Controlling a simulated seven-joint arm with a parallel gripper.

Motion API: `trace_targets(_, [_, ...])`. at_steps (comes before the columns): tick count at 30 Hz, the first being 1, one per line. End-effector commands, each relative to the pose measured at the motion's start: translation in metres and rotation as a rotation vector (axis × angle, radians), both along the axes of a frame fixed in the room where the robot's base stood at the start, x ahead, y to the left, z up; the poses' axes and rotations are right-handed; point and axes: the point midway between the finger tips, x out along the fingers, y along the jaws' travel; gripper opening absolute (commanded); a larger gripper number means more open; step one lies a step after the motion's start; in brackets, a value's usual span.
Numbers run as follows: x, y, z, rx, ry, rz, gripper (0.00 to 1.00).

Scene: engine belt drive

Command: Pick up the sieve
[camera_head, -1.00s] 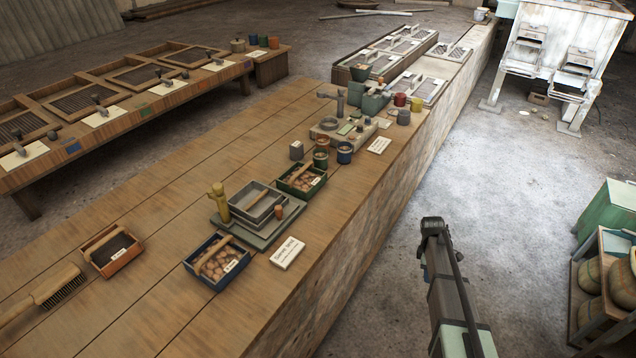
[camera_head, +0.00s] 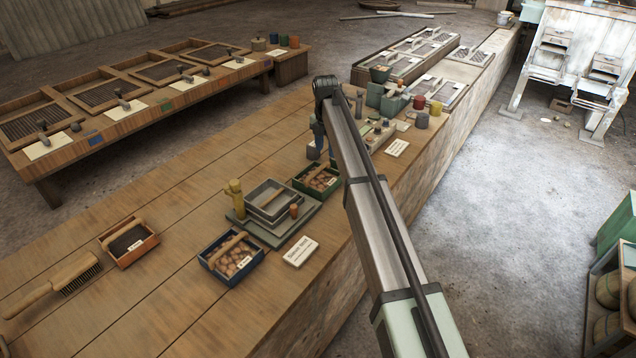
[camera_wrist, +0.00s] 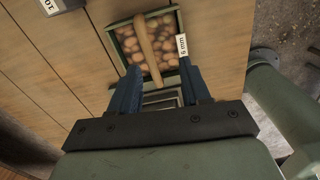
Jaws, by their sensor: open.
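Part of grey nested frames (camera_wrist: 160,100) shows low between my fingers in the wrist view. My gripper (camera_wrist: 160,66) is open, with blue fingers apart and nothing held. In the head view my gripper (camera_head: 318,135) hangs above the bench, beyond the frame and near the green-edged box (camera_head: 334,186). That box of brown lumps, with a wooden handle, also shows in the wrist view (camera_wrist: 122,45).
A blue box of brown lumps (camera_head: 232,276) and a "Sieve test" card (camera_head: 300,251) lie in front. An olive post (camera_head: 235,195) stands beside the frame. An orange box (camera_head: 145,253) and a brush (camera_head: 55,285) are at left. Small pots (camera_head: 421,120) stand further back.

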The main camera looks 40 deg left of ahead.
Motion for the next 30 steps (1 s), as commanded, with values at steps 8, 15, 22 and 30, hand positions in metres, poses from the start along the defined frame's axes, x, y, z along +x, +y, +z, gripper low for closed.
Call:
trace_targets(8, [-0.020,0.024,0.011,0.007,0.024,0.081,0.47])
trace_targets(15, [-0.019,0.023,-0.022,0.007,0.024,0.079,0.47])
trace_targets(22, [-0.019,0.023,-0.059,0.007,0.024,0.078,0.47])
trace_targets(30, [-0.018,0.023,-0.075,0.008,0.022,0.077,0.47])
